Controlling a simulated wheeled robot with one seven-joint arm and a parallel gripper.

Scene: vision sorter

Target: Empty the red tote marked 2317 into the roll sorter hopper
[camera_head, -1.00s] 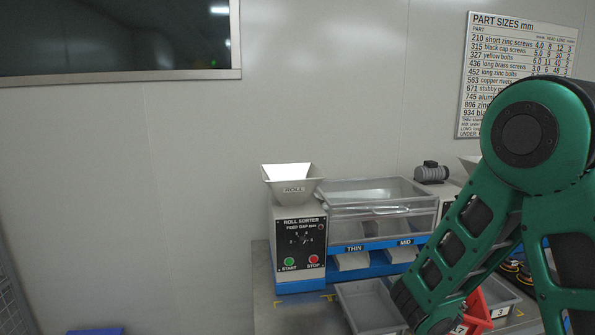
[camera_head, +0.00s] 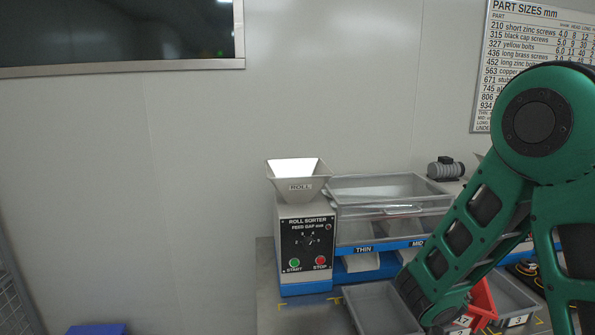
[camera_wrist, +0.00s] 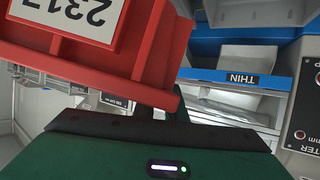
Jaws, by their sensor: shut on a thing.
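The red tote (camera_wrist: 85,62) fills the upper left of the wrist view, its white 2317 label (camera_wrist: 75,12) upside down there. My gripper (camera_wrist: 176,112) is shut on the tote's rim; the exact grip is partly hidden. In the head view the tote (camera_head: 484,302) shows at the lower right, mostly behind my green arm, with only the end of its label visible. Its contents cannot be seen.
The sorter has green START (camera_head: 295,263) and red STOP (camera_head: 320,261) buttons. A clear-walled bin section (camera_head: 390,190) stands right of the hopper, above chutes marked THIN and MID. A grey tray (camera_head: 380,308) lies in front. A small motor (camera_head: 445,169) stands behind.

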